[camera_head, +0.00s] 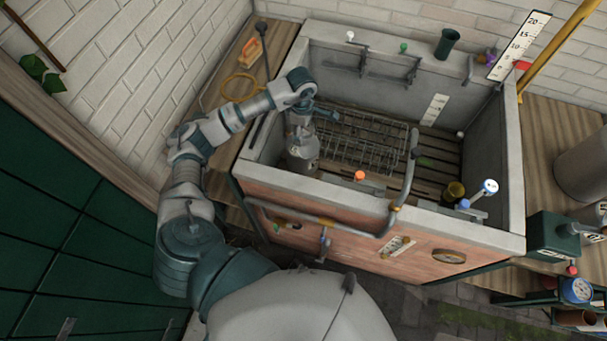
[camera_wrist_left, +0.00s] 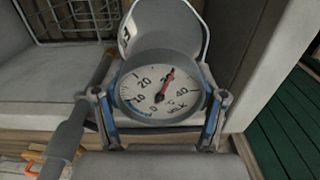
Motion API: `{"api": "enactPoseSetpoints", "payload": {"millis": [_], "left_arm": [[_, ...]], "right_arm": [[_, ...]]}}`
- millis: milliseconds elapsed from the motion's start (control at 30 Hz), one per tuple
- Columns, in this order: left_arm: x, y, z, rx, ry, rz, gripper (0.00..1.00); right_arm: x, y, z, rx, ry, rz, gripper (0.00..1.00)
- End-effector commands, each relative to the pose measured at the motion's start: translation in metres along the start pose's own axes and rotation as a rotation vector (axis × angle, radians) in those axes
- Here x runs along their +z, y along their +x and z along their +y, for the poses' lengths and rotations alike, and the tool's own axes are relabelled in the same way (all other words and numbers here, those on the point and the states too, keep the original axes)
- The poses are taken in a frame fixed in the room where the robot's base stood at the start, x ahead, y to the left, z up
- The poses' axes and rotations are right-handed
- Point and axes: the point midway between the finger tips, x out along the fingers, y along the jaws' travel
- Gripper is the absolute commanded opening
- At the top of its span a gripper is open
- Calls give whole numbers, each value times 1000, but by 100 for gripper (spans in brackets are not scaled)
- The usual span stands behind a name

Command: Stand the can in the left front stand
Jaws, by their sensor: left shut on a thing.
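The grey metal can (camera_head: 302,158) is upright at the left front inside the trough, just left of the wire rack. My left gripper (camera_head: 299,128) is above it, pointing down, shut on its top part. In the left wrist view the can (camera_wrist_left: 160,35) shows behind a round dial marked MILK (camera_wrist_left: 162,88), which sits between the blue-edged fingers (camera_wrist_left: 160,112). I cannot make out the left front stand, or whether the can's base touches anything. My right gripper is not in view.
The grey trough (camera_head: 272,142) has high walls around the can. The wire rack (camera_head: 365,140) lies on wooden slats. A bent grey pipe (camera_head: 408,172) rises at the front wall. A brass cup (camera_head: 455,192) stands at the right front. Slats at right are mostly free.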

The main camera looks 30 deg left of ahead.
Motion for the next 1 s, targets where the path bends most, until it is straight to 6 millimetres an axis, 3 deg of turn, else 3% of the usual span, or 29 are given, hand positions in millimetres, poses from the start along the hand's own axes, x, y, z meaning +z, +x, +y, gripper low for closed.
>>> {"api": "enactPoseSetpoints", "payload": {"millis": [400, 633, 833, 1000], "left_arm": [[6, 55, 0, 5, -30, 4, 1], [2, 70, 0, 5, -30, 2, 1], [-2, 97, 1, 2, -31, -1, 1], [-1, 102, 1, 5, -29, -1, 1]], "right_arm": [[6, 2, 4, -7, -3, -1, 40], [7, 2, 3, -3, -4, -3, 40], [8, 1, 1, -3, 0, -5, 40], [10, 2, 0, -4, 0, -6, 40]]}}
